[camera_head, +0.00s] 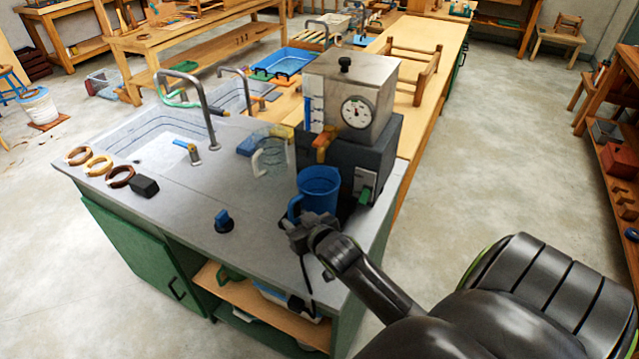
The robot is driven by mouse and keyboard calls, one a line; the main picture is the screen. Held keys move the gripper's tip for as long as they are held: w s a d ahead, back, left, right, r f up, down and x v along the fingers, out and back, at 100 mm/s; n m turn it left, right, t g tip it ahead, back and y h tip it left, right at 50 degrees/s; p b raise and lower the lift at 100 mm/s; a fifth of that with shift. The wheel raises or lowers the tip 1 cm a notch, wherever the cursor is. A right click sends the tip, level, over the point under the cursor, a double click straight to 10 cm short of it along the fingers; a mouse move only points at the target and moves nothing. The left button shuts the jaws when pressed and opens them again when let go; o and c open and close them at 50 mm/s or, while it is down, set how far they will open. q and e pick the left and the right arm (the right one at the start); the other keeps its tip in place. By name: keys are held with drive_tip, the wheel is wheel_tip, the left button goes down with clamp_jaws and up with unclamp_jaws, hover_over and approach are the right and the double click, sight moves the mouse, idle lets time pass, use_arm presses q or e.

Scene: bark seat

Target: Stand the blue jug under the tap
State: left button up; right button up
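The blue jug (320,188) appears upright, in front of the dark base of a metal boiler (350,95) with a round gauge. Its handle is on its left side. A tap with an orange-yellow part (323,146) sticks out of the boiler's front, just above the jug in the picture. Whether the jug is exactly below the spout I cannot tell. My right gripper (300,228) is at the jug's lower left, close by the handle. Its fingers are small and dark, so whether they grip the handle is unclear. My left gripper is not in view.
A clear glass jug (270,158) stands left of the boiler. A blue-topped knob (223,220) and a black block (144,187) are on the grey counter (185,215). A sink (160,140) with a curved faucet is behind left. The counter's front edge is near my arm.

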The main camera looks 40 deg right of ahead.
drive_tip(key=b+v, duration=0.1)
drive_tip(key=v, duration=1)
drive_tip(key=shift+d, duration=0.1)
drive_tip(key=s+f+g, duration=0.1)
drive_tip(key=s, duration=0.1)
drive_tip(key=s+f+g, duration=0.1)
drive_tip(key=s+f, duration=0.1)
drive_tip(key=s+f+g, duration=0.2)
drive_tip(key=s, duration=0.1)
drive_tip(key=s+a+f+n+g, duration=0.15)
drive_tip(key=s+f+g, duration=0.4)
drive_tip(key=s, duration=0.55)
wheel_tip(320, 180, down, 25)
drive_tip(key=s+g, duration=0.1)
drive_tip(key=g, duration=0.1)
drive_tip(key=s+f+y+b, duration=0.1)
drive_tip(key=s+f, duration=1.3)
drive_tip(key=f, duration=0.1)
drive_tip(key=shift+s+a+g, duration=0.3)
drive_tip(key=shift+s+g, duration=0.05)
